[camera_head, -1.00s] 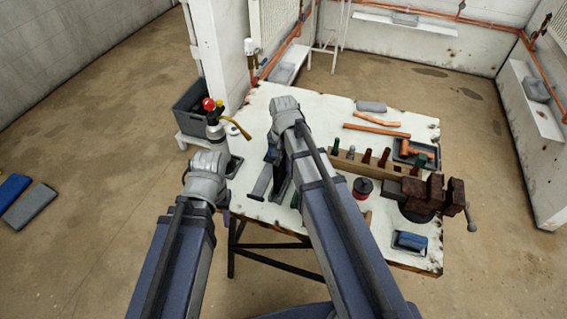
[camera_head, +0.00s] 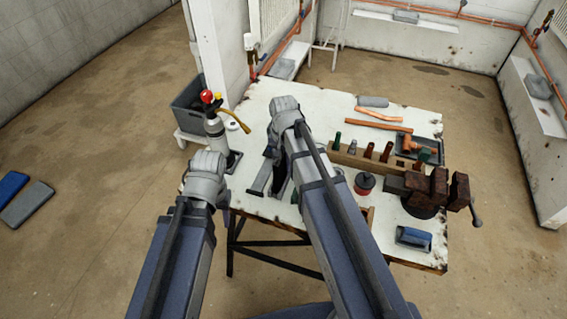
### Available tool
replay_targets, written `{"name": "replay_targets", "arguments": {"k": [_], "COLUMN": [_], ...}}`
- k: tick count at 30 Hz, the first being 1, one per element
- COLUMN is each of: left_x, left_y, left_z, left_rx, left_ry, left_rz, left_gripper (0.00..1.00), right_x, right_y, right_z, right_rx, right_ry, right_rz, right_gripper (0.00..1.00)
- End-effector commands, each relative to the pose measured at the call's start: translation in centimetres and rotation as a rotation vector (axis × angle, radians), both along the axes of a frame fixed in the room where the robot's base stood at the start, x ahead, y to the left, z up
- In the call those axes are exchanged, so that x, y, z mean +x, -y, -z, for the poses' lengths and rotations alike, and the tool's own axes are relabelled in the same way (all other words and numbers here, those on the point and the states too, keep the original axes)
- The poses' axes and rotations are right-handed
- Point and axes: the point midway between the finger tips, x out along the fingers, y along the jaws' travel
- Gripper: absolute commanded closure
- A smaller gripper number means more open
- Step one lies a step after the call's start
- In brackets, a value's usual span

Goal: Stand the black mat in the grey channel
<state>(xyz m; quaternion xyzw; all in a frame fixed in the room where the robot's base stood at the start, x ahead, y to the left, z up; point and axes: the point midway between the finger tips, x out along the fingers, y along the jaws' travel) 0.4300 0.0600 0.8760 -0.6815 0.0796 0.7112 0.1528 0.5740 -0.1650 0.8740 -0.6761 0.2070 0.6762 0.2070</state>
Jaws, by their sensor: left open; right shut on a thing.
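My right gripper (camera_head: 279,187) reaches down over the left part of the white worktable; its arm hides most of it. It is shut on a dark, flat piece that looks like the black mat; only a sliver shows beside the arm. A grey channel-like part (camera_head: 258,180) lies on the table just left of this gripper. I cannot tell whether mat and channel touch. My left gripper (camera_head: 222,193) is open and points down at the table's left edge; its fingers are mostly hidden by its own wrist.
A gas torch (camera_head: 215,130) with a red knob stands upright close to my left wrist. Orange pipes (camera_head: 378,124) lie behind.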

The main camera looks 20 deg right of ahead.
Motion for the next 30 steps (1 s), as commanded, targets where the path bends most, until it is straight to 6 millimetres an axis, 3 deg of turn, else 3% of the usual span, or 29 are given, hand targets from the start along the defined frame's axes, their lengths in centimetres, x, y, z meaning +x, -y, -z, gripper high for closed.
{"name": "replay_targets", "arguments": {"k": [11, 12, 21, 30], "left_x": [0.00, 0.00, 0.00, 0.00], "left_y": [0.00, 0.00, 0.00, 0.00], "left_z": [0.46, 0.46, 0.47, 0.33], "left_rx": [0.000, 0.000, 0.000, 0.000], "left_ry": [0.000, 0.000, 0.000, 0.000], "left_rz": [0.000, 0.000, 0.000, 0.000], "left_gripper": [0.50, 0.50, 0.50, 0.50], "right_x": [0.00, 0.00, 0.00, 0.00], "right_y": [0.00, 0.00, 0.00, 0.00], "right_z": [0.46, 0.46, 0.47, 0.34], "right_rx": [0.000, 0.000, 0.000, 0.000], "right_ry": [0.000, 0.000, 0.000, 0.000], "right_rz": [0.000, 0.000, 0.000, 0.000], "right_gripper": [1.00, 0.79, 0.45, 0.45]}}
